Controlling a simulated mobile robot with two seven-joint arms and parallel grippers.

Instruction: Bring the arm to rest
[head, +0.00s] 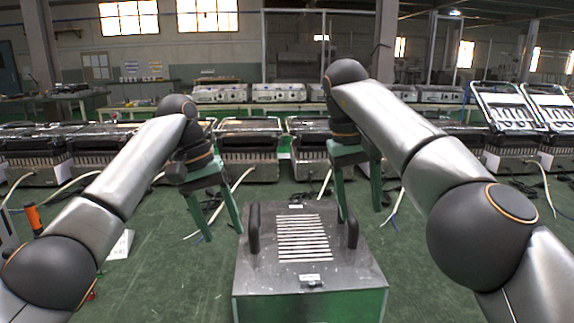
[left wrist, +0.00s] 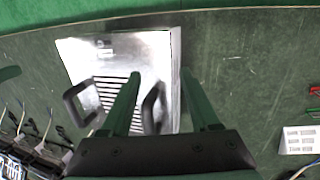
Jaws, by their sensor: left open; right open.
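My left gripper (head: 218,220) is in the head view, left of a metal box, pointing down with its green fingers apart and nothing between them. In the left wrist view its two green fingers (left wrist: 160,100) are spread, one overlapping the box in the picture. My right gripper (head: 362,190) is above the right rear of the box, its green fingers spread; one finger reaches down near the right handle. The metal box (head: 262,265) has a slotted top and two black handles, the left one (head: 254,228) and the right one (head: 352,232). It also shows in the left wrist view (left wrist: 140,50).
Several machines (head: 248,150) stand in a row behind, with pale cables (head: 237,183) on the green floor. Open cases (head: 510,105) stand at the right. An orange-handled tool (head: 33,218) is at far left. A white card (left wrist: 299,140) lies on the floor.

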